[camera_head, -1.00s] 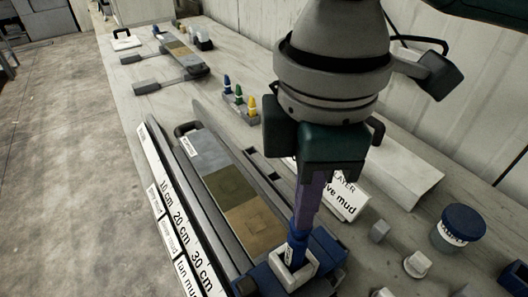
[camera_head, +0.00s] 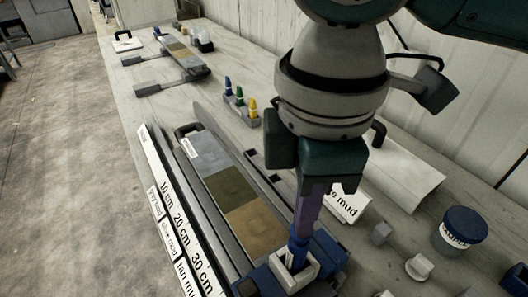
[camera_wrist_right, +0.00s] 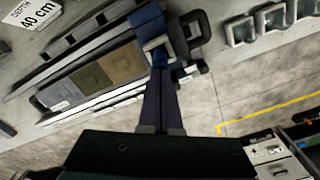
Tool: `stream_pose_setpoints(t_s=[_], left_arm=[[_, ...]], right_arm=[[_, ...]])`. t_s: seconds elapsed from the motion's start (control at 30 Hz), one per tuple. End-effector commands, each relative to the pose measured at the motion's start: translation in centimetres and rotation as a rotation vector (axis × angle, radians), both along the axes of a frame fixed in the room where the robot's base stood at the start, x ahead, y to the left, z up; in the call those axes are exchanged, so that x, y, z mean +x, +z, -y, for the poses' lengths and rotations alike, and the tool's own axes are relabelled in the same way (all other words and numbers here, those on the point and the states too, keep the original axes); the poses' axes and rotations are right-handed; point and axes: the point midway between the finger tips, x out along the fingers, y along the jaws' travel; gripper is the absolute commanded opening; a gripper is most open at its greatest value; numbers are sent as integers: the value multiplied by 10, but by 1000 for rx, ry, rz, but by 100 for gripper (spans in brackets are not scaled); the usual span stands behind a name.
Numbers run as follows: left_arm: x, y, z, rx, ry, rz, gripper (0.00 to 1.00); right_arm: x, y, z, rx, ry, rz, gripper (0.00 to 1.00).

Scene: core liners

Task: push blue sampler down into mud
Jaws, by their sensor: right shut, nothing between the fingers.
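The blue sampler (camera_head: 299,246) stands upright in a pale square collar (camera_head: 308,272) at the near end of the mud tray, in the head view. My right gripper (camera_head: 301,232) is shut with nothing between its fingers. Its purple fingertips point down onto the top of the sampler and appear to touch it. The mud tray (camera_head: 183,131) holds grey, olive and tan mud sections. In the right wrist view the closed fingers (camera_wrist_right: 161,80) reach toward the blue sampler (camera_wrist_right: 161,61) at the collar. The sampler's lower end is hidden. My left gripper is not in view.
Blue, green and yellow samplers (camera_head: 239,97) stand in a small rack behind the tray. A depth scale (camera_head: 180,219) runs along the tray's left side.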

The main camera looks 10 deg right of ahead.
Motion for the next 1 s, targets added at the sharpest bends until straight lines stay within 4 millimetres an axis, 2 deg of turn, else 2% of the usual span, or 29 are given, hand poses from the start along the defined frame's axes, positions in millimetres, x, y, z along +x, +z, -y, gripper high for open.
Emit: stream_pose_setpoints(t_s=[0.6,1.0], left_arm=[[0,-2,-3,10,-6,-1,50],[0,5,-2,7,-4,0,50]], right_arm=[[0,-8,0,1,1,0,0],[0,-1,0,1,0,0,0]])
